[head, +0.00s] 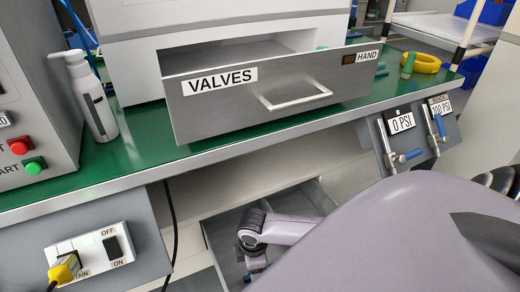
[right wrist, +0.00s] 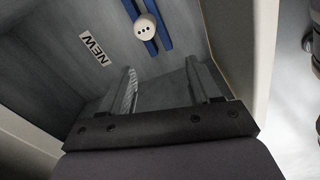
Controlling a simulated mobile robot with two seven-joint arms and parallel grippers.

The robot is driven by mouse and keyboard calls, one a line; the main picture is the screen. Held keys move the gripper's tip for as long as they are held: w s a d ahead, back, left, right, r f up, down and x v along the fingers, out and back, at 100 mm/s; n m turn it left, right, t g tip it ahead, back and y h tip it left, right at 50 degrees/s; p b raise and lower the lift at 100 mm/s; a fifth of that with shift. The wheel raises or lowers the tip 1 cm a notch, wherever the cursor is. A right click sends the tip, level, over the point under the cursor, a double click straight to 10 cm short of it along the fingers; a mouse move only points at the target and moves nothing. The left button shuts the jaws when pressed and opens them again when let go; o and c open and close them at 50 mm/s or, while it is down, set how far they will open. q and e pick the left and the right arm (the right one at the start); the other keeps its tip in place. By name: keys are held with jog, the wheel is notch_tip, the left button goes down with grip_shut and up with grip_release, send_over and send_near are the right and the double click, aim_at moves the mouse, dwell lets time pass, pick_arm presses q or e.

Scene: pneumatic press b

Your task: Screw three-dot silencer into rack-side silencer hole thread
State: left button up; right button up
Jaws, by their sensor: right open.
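The three-dot silencer (right wrist: 144,29) shows its pale round end with three dots in the right wrist view. It sits between two blue strips inside a grey drawer, and the rest of its body is hidden. My right gripper (right wrist: 162,82) is open and empty, its two fingers pointing into the drawer toward the silencer, apart from it. In the head view my right arm reaches down into the open lower drawer (head: 228,222), and its fingers cannot be made out. My left gripper is in neither view. The rack-side silencer hole cannot be made out.
A NEW label (right wrist: 95,52) lies on the drawer floor. Drawer walls stand close around my right gripper. Above, the open VALVES drawer (head: 330,95) overhangs the green bench (head: 135,158). A white bottle (head: 92,100) stands left; lever valves (head: 397,150) hang at the right front edge.

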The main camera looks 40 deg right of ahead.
jog(key=d+f+b, duration=0.1)
jog(key=d+f+g+h+b, duration=0.1)
jog(key=d, duration=0.1)
jog(key=shift+w+d, duration=0.1)
jog(key=shift+w, duration=0.1)
jog(key=shift+d+f+b, duration=0.15)
jog(key=shift+f+b, duration=0.4)
jog(key=shift+f, duration=0.65)
jog(key=f+b, duration=0.1)
jog(key=f, duration=0.1)
jog(key=f+b, duration=0.2)
jog(key=shift+s+d, duration=0.1)
jog(key=shift+s, duration=0.1)
jog(key=shift+f, duration=0.25)
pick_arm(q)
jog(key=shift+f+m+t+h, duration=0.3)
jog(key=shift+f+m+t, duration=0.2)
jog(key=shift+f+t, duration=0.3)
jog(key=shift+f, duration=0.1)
pick_arm(e)
jog(key=c, duration=1.1)
